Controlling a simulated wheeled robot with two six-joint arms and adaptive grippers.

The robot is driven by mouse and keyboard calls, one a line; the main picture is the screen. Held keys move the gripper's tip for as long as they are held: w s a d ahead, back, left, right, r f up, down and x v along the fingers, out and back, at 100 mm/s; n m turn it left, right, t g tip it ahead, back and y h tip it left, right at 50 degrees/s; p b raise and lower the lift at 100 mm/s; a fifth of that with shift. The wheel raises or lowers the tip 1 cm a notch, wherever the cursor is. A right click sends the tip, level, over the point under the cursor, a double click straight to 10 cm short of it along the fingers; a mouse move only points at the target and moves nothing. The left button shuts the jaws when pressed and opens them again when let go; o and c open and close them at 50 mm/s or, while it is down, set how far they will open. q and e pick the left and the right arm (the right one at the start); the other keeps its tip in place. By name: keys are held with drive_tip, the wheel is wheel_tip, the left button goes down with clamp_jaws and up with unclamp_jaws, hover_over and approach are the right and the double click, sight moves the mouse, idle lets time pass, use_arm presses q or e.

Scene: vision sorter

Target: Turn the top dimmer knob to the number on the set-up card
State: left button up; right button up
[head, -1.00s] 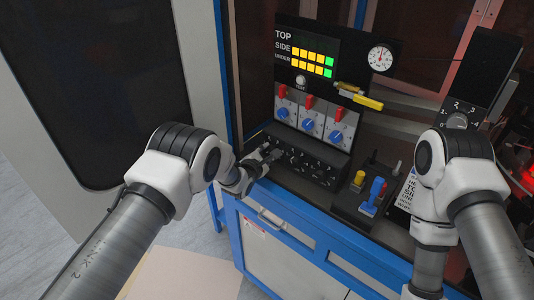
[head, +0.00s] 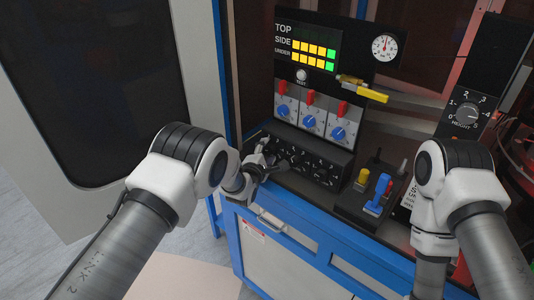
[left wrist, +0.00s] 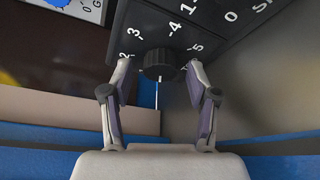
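The dimmer box (head: 312,158) is a black sloped box with a row of dark knobs below the switch panel. In the left wrist view a round black knob (left wrist: 160,65) stands on the box face with white numbers around it; 2, 3, 4 and 5 are readable. My left gripper (head: 262,165) is at the left end of the box. Its fingers (left wrist: 159,68) are open on either side of the knob, with a small gap at each side. I cannot read the knob's pointer. A white printed card (head: 408,198) is mostly hidden behind my right arm. My right gripper is out of view.
The display (head: 309,48) shows yellow and green lamps beside SIDE and UNDER; TOP is dark. Red switches and blue knobs (head: 310,121) sit above the box. A joystick box (head: 372,200) and a HEIGHT dial (head: 467,114) are to the right.

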use_arm(q)
drive_tip(key=v, duration=1.2)
drive_tip(key=shift+a+f, duration=0.1)
